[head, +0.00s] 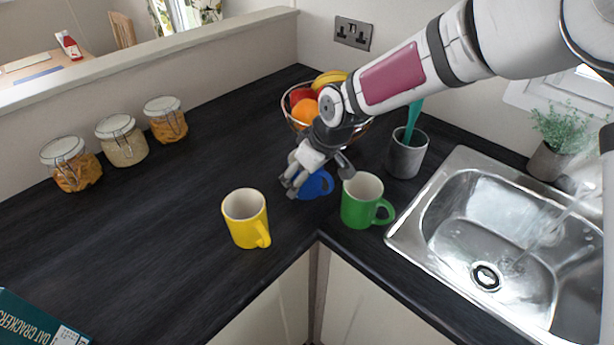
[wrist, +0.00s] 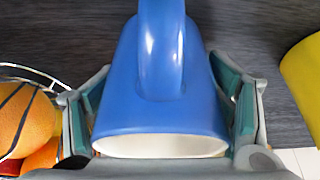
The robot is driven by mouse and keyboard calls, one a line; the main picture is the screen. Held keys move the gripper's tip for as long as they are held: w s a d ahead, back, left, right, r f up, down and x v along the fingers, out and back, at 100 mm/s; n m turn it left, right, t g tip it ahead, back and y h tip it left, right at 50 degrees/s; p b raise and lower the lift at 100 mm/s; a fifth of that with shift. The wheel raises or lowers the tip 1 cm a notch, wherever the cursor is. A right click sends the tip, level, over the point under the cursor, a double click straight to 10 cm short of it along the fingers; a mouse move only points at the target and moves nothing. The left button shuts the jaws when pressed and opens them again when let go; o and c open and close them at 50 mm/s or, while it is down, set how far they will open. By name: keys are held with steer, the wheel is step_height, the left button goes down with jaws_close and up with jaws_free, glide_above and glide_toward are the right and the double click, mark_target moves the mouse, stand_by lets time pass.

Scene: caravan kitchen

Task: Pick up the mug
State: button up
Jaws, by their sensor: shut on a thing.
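A blue mug (wrist: 125,85) fills the middle of the wrist view, its handle facing the camera and its white rim toward the palm. My gripper (wrist: 160,105) has a finger on each side of the mug and is shut on it. In the head view my gripper (head: 312,176) covers most of the blue mug (head: 319,184); whether it touches the counter there is hard to tell. A yellow mug (head: 246,220) stands on the counter left of the gripper. A green mug (head: 360,203) stands just right of it.
A fruit bowl (head: 290,112) is behind my gripper, and a grey utensil pot (head: 405,155) is behind the green mug. A sink (head: 455,200) lies at right. Three jars (head: 122,143) line the left wall. The dark counter (head: 180,200) between is clear.

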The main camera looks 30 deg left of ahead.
steer(key=shift+r, duration=0.3)
steer(key=c, duration=0.4)
step_height(320, 180, up, 2)
steer(key=shift+r, duration=0.1)
steer(key=shift+c, duration=1)
steer(key=shift+s+d+r, duration=0.25)
steer(key=shift+s+d, duration=0.15)
steer(key=shift+s, duration=0.1)
steer(key=s+d, duration=0.2)
steer(key=s, duration=0.2)
steer(key=s+d+r, duration=0.1)
steer(key=s+d, duration=0.5)
steer(key=s, duration=0.1)
steer(key=shift+s+d+r, duration=0.2)
steer(key=shift+s+r, duration=0.05)
steer(key=shift+s, duration=0.1)
steer(key=shift+s+d, duration=0.1)
steer(key=shift+s, duration=0.05)
